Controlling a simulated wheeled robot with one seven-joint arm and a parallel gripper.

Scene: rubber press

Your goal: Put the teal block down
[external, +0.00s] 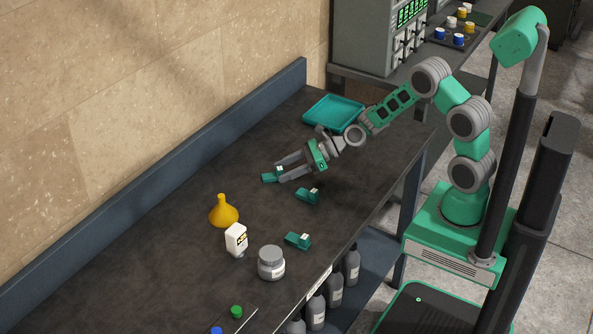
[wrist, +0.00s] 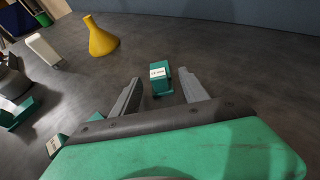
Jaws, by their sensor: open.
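A teal block with a white label (external: 270,177) sits on the dark bench top, right at my fingertips. My gripper (external: 279,171) is open and low over the bench, its fingers pointing left. In the wrist view the teal block (wrist: 160,84) lies between the two grey fingers (wrist: 160,77), near their tips, with a gap visible on each side. Two similar teal pieces with white labels lie closer to the bench's front edge, one near my gripper (external: 308,195) and one farther away (external: 297,241).
An empty teal tray (external: 334,113) lies behind my wrist. A raised blue ledge (external: 180,170) runs along the wall. Bare bench lies between block and ledge.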

